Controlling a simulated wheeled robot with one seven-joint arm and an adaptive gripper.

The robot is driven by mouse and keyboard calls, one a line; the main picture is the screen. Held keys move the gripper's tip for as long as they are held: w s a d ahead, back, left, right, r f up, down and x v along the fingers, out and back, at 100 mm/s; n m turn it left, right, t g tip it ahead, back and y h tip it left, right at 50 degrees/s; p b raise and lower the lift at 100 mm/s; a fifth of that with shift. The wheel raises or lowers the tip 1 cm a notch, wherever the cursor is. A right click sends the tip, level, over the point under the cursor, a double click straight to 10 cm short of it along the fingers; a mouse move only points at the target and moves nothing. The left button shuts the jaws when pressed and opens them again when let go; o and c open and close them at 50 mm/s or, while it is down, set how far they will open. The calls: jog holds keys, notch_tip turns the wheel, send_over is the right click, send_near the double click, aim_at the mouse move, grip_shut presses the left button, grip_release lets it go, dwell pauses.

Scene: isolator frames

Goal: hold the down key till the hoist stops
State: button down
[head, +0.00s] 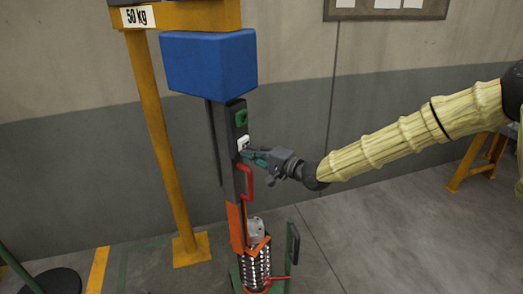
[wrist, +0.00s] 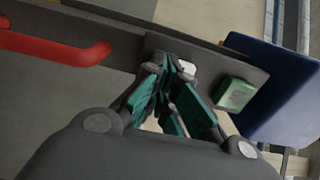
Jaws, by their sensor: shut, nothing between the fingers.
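A dark upright control bar (head: 229,150) hangs under the blue hoist box (head: 210,63). It carries a green key (head: 241,118) above and a white key (head: 243,142) below; no marking on either is readable. My gripper (head: 248,155) is shut and empty, coming in from the right with its fingertips at the white key. In the wrist view the teal fingertips (wrist: 168,62) partly cover the white key (wrist: 188,68); I cannot tell whether it is pressed in. The green key (wrist: 235,93) is clear of the fingers. A wire-like load with an orange holder (head: 238,228) is below.
A red handle (head: 248,182) sticks out just below the white key and also shows in the wrist view (wrist: 60,45). A yellow post (head: 160,140) with a 50 kg sign (head: 137,17) stands left.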

jog(key=w+d+b+v, duration=0.1)
jog(key=b+v, duration=0.2)
jog(key=v, duration=1.1)
jog(key=s+a+f+g+h, duration=0.15)
jog(key=s+f, duration=0.35)
jog(key=f, duration=0.6)
jog(key=s+f+g+h, duration=0.1)
jog(key=s+f+h, duration=0.2)
jog(key=s+f, duration=0.5)
jog(key=s+a+f+g+h, duration=0.1)
jog(key=s+f+h, duration=0.2)
jog(key=f, duration=1)
jog(key=s+d+f+n+g+h, duration=0.2)
jog(key=s+d+f, duration=0.3)
jog(key=s, duration=0.4)
jog(key=s+d+f+n+g+h, duration=0.2)
jog(key=s+d+f+h, duration=0.1)
jog(key=s, duration=0.7)
jog(key=s+d+f+n+g+h, duration=0.2)
jog(key=s+d+f, duration=0.4)
jog(key=s, duration=0.4)
jog(key=shift+d+f, duration=0.35)
jog(key=shift+f, duration=0.2)
